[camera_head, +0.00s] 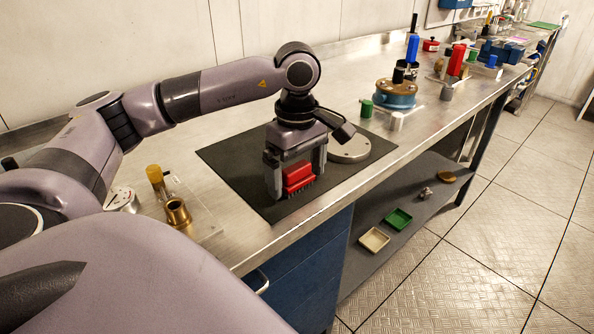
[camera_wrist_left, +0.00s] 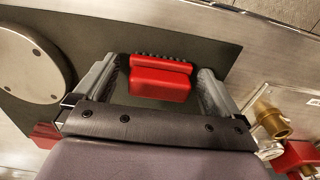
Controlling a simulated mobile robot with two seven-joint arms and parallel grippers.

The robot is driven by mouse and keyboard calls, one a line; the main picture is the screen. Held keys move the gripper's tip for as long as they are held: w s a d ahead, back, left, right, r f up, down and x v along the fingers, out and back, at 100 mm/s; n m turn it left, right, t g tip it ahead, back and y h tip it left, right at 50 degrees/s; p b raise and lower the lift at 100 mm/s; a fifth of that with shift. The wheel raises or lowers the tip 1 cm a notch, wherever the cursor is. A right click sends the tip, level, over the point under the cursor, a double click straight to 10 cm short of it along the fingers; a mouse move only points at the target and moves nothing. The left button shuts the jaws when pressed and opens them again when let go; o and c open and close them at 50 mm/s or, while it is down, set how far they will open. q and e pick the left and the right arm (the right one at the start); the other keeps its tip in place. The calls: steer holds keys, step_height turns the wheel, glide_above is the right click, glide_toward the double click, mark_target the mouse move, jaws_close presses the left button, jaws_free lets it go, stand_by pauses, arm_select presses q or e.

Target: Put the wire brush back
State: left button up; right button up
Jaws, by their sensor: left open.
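The wire brush is a red block with a row of dark bristles (camera_head: 298,175), lying on the black mat (camera_head: 236,157) on the steel workbench. It also shows in the left wrist view (camera_wrist_left: 160,80), between the two fingers with a gap on each side. My left gripper (camera_head: 297,184) is open and points down, with its fingers on either side of the brush. In the left wrist view the open fingers (camera_wrist_left: 157,92) frame the brush. I cannot tell how far the fingertips are above the mat. My right gripper is not in view.
A round metal disc (camera_head: 349,149) stands on the mat just right of the gripper. Brass fittings (camera_head: 177,211) sit on a clear plate at the left. A blue round housing (camera_head: 394,93) and a green cap (camera_head: 366,108) stand farther back. Small trays (camera_head: 398,219) lie on the lower shelf.

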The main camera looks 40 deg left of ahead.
mark_target(297, 167)
arm_select(q)
steer(key=shift+r, duration=0.2)
step_height(297, 167, up, 12)
steer(key=p, duration=0.2)
stand_by(0.7)
